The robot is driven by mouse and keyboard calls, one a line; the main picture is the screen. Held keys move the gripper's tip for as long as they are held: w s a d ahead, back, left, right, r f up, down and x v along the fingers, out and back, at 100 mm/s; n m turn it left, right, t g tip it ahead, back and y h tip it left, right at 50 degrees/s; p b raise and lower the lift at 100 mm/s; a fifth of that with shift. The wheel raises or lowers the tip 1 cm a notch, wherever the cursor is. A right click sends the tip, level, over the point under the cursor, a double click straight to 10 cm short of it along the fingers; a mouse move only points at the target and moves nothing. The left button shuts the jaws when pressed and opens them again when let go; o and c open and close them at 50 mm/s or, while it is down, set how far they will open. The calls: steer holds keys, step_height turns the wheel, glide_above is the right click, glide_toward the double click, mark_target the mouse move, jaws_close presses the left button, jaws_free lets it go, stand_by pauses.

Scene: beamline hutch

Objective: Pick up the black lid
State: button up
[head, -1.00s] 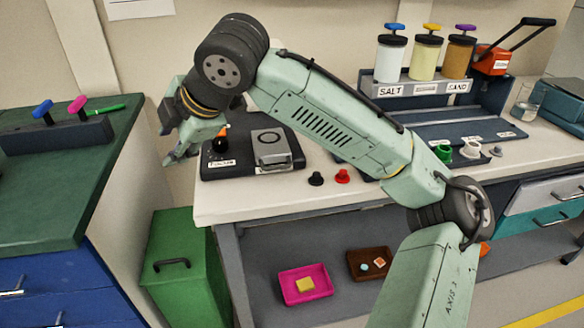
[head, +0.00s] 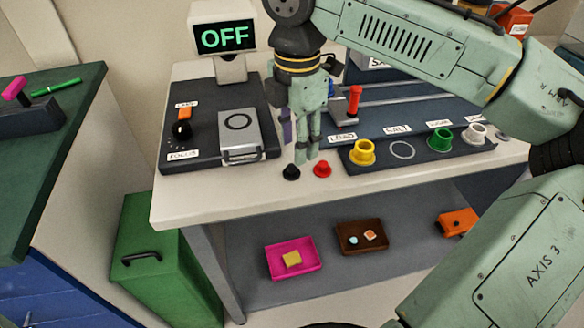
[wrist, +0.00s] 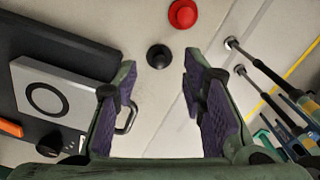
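The black lid (head: 291,172) is a small knobbed disc on the pale bench top near its front edge. It also shows in the wrist view (wrist: 159,56), in line with the gap between my fingertips. The red lid (head: 322,169) sits just to its right in the head view and above it in the wrist view (wrist: 183,14). My gripper (wrist: 160,72) points down above the bench, open and empty, with its purple-padded fingers on either side of the gap. In the head view its fingers show just behind the lids; their exact height above the bench is hard to tell.
The dark instrument base (head: 180,137) with a silver plate and handle stands close left of the lids. A dark tray (head: 362,173) with yellow, green and white rings stands to the right. A screen (head: 224,38) reads OFF. Pink (head: 272,268) and brown (head: 349,246) trays lie below.

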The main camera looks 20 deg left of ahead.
mark_target(293, 166)
steer(key=f, duration=0.2)
steer(key=f+p, duration=0.1)
steer(key=f, duration=0.2)
steer(key=shift+s+a+f, duration=0.1)
steer(key=shift+s+a, duration=0.1)
steer(key=c, duration=0.9)
steer(key=shift+r, duration=0.55)
step_height(293, 166, up, 2)
steer(key=shift+r+b, duration=0.1)
steer(key=shift+b, duration=0.35)
steer(key=s+d+r+b, duration=0.1)
steer(key=s+d+b, duration=0.1)
steer(key=s+d, duration=0.8)
steer(key=shift+s+d+r+b, duration=0.35)
steer(key=shift+s, duration=0.7)
